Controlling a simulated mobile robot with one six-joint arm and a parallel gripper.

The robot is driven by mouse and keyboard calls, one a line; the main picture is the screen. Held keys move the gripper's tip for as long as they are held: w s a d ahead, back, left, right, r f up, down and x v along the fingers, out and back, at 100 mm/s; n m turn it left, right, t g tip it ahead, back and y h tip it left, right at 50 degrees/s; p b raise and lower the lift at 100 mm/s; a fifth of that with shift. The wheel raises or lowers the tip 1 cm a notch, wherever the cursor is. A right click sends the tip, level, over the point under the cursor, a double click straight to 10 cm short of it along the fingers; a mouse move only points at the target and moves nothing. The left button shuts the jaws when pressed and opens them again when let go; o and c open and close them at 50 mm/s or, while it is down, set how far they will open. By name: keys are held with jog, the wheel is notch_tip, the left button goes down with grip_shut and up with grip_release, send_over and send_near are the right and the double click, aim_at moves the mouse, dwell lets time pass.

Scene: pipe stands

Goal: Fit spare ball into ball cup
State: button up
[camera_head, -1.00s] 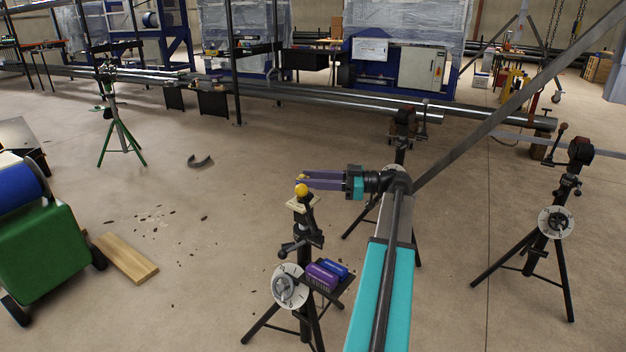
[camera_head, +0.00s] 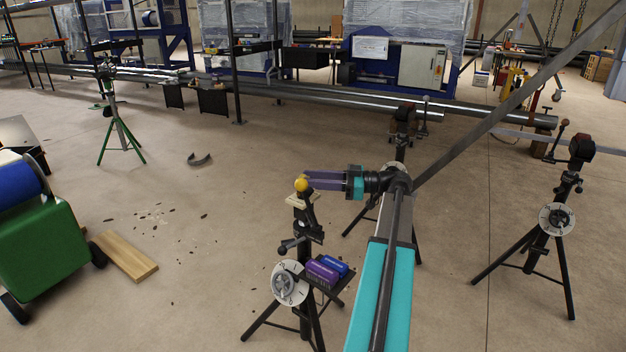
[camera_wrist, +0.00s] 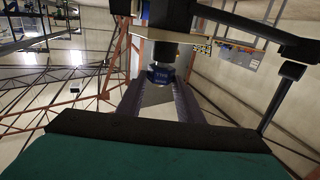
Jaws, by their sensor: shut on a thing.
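The yellow ball (camera_head: 301,185) is at the tips of my gripper (camera_head: 308,181), whose purple fingers are shut on it. It is at the top of the near pipe stand (camera_head: 305,222), just above a pale plate (camera_head: 315,201). The ball cup is not clearly seen, and I cannot tell whether the ball touches it. In the wrist view, a round dark blue face with white lettering (camera_wrist: 161,75) shows between my fingertips, close to the pale plate (camera_wrist: 168,36). I cannot tell whether this is the ball's other side.
The near stand carries a small tray with a purple cylinder (camera_head: 322,271) and a blue one (camera_head: 334,265), below my gripper. Other stands are at right (camera_head: 560,220) and behind my arm (camera_head: 402,130). A green cart (camera_head: 45,250) and a plank (camera_head: 124,257) are at left.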

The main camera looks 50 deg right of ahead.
jog(key=shift+f, duration=0.4)
jog(key=o, duration=1.2)
jog(key=shift+o, duration=0.2)
jog(key=b+v, duration=0.1)
jog(key=v, duration=0.4)
